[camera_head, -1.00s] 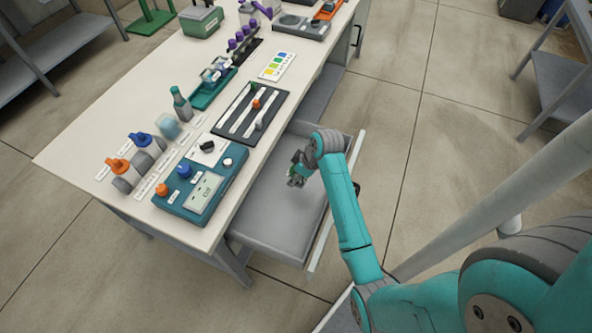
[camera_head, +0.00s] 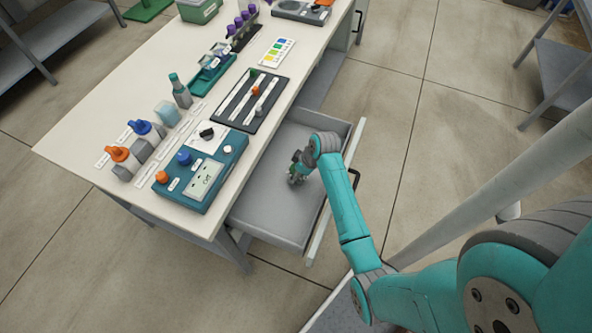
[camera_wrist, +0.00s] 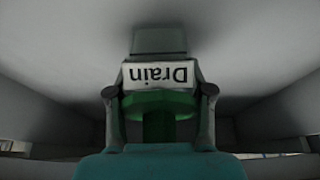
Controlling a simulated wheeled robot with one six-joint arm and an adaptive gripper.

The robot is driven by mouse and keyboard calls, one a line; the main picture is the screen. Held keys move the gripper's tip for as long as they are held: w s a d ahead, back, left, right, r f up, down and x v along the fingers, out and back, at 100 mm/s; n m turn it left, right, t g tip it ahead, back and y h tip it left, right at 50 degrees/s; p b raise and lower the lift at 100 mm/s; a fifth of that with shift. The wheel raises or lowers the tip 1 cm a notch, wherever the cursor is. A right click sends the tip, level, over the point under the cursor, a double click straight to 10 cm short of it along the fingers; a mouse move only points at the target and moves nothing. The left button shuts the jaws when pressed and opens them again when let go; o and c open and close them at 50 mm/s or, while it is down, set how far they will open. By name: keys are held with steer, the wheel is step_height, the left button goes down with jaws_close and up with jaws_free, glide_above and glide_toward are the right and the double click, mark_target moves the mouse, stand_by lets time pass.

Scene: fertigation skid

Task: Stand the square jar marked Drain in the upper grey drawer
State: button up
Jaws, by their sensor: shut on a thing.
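The square jar marked Drain (camera_wrist: 158,42) shows in the wrist view, with its white label upside down and a green cap below the label. My gripper (camera_wrist: 159,95) is shut on the jar, one finger on each side near the label and cap. In the head view my gripper (camera_head: 296,177) is inside the pulled-out grey drawer (camera_head: 262,215), over its inner part near the table side. The jar is mostly hidden there by the gripper. I cannot tell whether its base touches the drawer floor.
The drawer's front panel (camera_head: 322,232) and side walls stand around my gripper. On the table above are a teal meter box (camera_head: 205,180), a dark tray (camera_head: 252,98), orange and blue capped bottles, and a green-capped bottle (camera_head: 181,92). The visible drawer floor is clear.

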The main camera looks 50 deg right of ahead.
steer(key=o, duration=1.3)
steer(key=shift+r, duration=4.5)
